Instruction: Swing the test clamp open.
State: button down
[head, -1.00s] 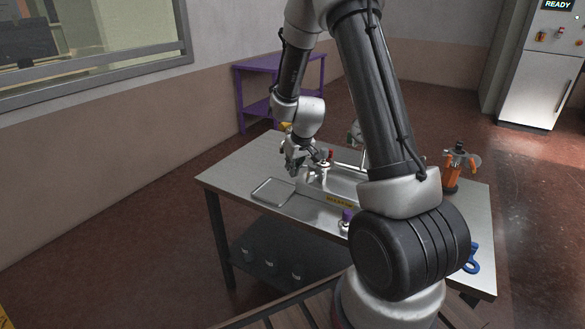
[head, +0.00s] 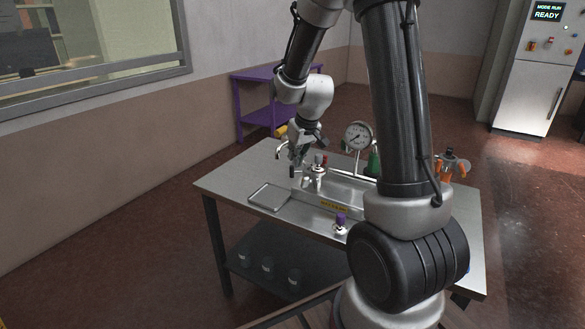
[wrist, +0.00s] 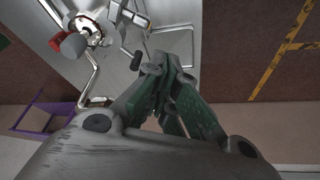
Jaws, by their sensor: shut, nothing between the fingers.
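A silver metal fixture (head: 315,178), which seems to hold the test clamp, stands on the bench beside my gripper. In the wrist view the fixture (wrist: 92,28) is at the upper left, with a red part and a grey rounded knob. A thin lever with a black tip (wrist: 135,60) reaches from it towards my fingers; I cannot tell whether it touches them. My gripper (wrist: 168,68) is shut and empty, just right of that tip. In the head view my gripper (head: 296,158) is above and left of the fixture, its fingertips hard to make out.
A purple shelf (head: 262,75) stands behind. The bench's left end is clear.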

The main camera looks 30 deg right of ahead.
jog(key=d, duration=0.3)
jog(key=shift+w+d, duration=0.3)
jog(key=shift+d, duration=0.1)
jog(key=x, duration=1)
jog(key=shift+w+a, duration=0.6)
jog(key=shift+w, duration=0.45)
jog(key=shift+w+a, duration=0.2)
jog(key=shift+w, duration=0.45)
jog(key=shift+w+a, duration=0.25)
jog(key=shift+w, duration=0.55)
